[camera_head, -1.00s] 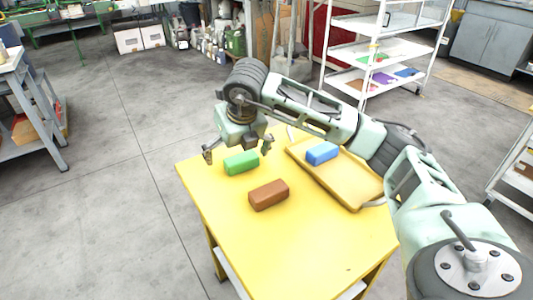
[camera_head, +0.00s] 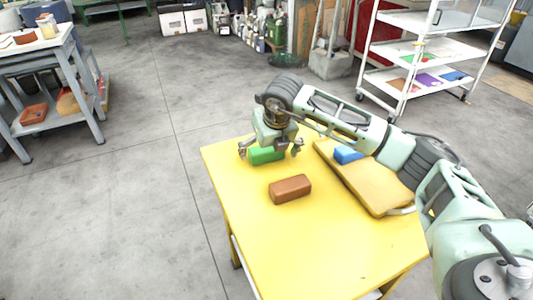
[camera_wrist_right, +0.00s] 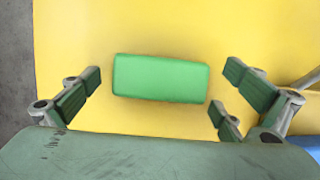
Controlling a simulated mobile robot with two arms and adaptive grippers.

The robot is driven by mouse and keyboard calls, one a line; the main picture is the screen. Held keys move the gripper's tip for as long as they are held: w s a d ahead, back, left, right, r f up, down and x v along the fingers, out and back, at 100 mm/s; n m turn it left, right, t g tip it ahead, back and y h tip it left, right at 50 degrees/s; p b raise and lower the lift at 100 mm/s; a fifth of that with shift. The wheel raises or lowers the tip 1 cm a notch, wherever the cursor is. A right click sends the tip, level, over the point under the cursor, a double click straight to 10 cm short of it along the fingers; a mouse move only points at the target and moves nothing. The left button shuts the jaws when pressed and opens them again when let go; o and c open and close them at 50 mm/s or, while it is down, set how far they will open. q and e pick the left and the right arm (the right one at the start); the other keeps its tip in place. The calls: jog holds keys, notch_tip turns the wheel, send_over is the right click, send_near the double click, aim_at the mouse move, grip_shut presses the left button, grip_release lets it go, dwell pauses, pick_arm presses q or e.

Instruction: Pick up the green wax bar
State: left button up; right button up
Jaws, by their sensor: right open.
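The green wax bar (camera_head: 265,156) lies on the yellow table near its far left corner. It shows whole in the right wrist view (camera_wrist_right: 160,78), lying crosswise between the fingers. My right gripper (camera_head: 270,153) is directly over the bar, with its fingers spread beyond the bar's two ends. In the right wrist view the gripper (camera_wrist_right: 158,98) is open, with a gap of yellow table between each finger and the bar. In the head view the gripper body hides part of the bar's top. My left gripper is not in view.
A brown bar (camera_head: 290,189) lies on the table (camera_head: 300,240) nearer to me. A blue bar (camera_head: 348,154) lies on a yellow tray (camera_head: 375,190) to the right, partly under my arm. The table's front is clear. White shelves (camera_head: 415,55) stand behind.

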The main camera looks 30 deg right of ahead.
jog(key=c, duration=1.4)
